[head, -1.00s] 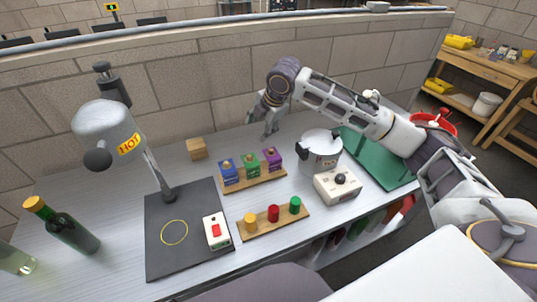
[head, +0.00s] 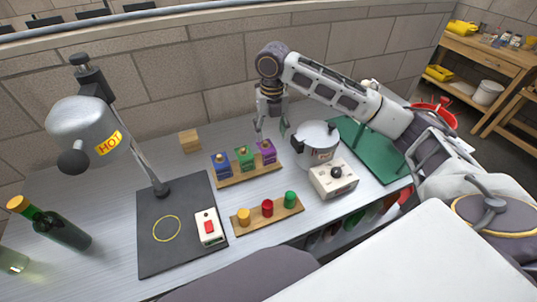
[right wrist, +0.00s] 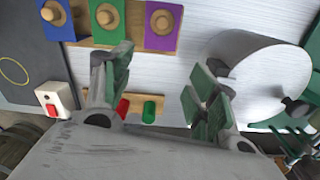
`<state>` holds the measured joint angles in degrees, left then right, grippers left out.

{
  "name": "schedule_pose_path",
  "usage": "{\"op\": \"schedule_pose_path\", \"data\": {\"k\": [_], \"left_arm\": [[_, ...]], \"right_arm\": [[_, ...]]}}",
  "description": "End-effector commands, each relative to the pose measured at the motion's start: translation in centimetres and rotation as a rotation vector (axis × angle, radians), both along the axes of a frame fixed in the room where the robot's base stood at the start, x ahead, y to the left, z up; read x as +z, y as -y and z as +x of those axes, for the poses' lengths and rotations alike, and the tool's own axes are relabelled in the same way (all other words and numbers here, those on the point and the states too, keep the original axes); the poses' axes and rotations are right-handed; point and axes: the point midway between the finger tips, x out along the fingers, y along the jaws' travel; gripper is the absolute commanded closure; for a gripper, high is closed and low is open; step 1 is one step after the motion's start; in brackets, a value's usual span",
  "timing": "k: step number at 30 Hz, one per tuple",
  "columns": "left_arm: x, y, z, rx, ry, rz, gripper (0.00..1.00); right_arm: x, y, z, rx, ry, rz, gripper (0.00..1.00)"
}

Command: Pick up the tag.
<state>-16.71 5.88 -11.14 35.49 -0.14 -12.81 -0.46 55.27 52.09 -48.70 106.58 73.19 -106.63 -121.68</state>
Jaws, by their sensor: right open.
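No object is plainly marked as the tag. Blue (head: 222,169), green (head: 245,163) and purple (head: 267,157) square pieces stand in a row on a wooden board (head: 250,176), each with a round wooden knob or peg. The blue (right wrist: 38,28), green (right wrist: 108,36) and purple (right wrist: 163,42) pieces also show at the top of the right wrist view, cut by its edge. My right gripper (head: 271,127) points down, open and empty, behind the purple piece and left of the pot. Its green-padded fingers (right wrist: 160,88) stand apart in the right wrist view. My left gripper is out of view.
A lidded pot (head: 315,150) and a white control box (head: 333,178) stand right of the board. A second board has yellow, red and green knobs (head: 290,200). A lamp marked HOT (head: 85,120) overhangs a dark mat (head: 155,258). A wooden block (head: 189,141) sits behind.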

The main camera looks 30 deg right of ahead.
Motion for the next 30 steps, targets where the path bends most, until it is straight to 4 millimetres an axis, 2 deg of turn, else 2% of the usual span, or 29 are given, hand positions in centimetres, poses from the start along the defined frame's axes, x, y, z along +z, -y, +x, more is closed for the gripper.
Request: {"op": "schedule_pose_path", "data": {"k": [9,22,26,30], "left_arm": [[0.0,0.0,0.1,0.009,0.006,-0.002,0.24],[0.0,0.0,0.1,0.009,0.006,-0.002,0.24],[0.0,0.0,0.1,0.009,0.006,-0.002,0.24],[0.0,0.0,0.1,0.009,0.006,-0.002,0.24]], "right_arm": [[0.0,0.2,-0.2,0.178,-0.007,-0.008,0.41],[-0.1,0.2,-0.2,0.187,-0.006,-0.008,0.41],[-0.8,0.2,-0.2,0.187,-0.009,-0.009,0.41],[-2.3,0.2,-0.2,0.186,-0.009,-0.01,0.41]]}}
